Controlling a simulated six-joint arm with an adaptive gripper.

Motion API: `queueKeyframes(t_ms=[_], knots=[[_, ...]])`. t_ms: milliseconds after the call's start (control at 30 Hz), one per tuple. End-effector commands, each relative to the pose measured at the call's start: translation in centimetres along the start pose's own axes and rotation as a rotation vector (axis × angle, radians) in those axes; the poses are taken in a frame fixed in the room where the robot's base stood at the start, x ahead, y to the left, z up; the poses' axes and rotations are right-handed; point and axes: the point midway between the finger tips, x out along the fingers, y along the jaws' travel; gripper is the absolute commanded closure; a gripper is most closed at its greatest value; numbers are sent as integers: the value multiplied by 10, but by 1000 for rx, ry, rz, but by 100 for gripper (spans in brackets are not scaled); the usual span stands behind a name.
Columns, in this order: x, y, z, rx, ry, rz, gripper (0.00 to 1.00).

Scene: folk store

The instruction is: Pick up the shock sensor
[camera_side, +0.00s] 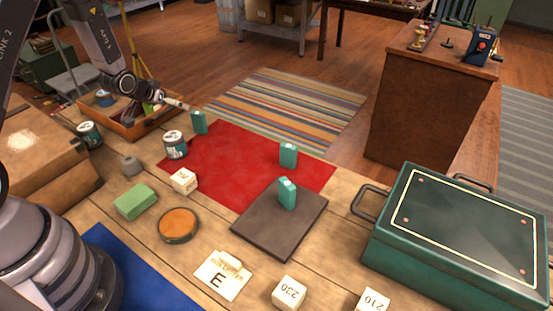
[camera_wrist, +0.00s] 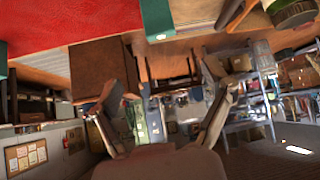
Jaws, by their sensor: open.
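No thing in view is plainly labelled as the shock sensor. Three small teal upright boxes could be it, but I cannot tell which. One box (camera_side: 199,122) stands at the back left corner of the red cloth, one box (camera_side: 288,156) on the cloth's right part, and one box (camera_side: 287,193) on the dark square pad. My gripper (camera_side: 186,106) is raised, just left of the back left box and apparently apart from it. In the wrist view my gripper (camera_wrist: 168,100) has its two fingers spread, with nothing between them. A teal box (camera_wrist: 157,18) shows at the top.
The red cloth (camera_side: 225,165) and dark pad (camera_side: 262,225) lie on the wooden table. A large green case (camera_side: 460,235) fills the right. Tins (camera_side: 175,145), a wooden tray (camera_side: 150,125), a green sponge (camera_side: 135,201), an orange disc (camera_side: 178,225) and number blocks (camera_side: 289,292) lie around.

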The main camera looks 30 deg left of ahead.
Motion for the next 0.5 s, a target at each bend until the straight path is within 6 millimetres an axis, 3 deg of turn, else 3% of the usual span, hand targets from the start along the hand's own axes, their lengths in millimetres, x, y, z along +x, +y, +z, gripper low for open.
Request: queueKeyframes(t_ms=[300, 500], knots=[[61, 1, 1, 1, -1, 1, 20], [80, 0, 1, 0, -1, 1, 20]])
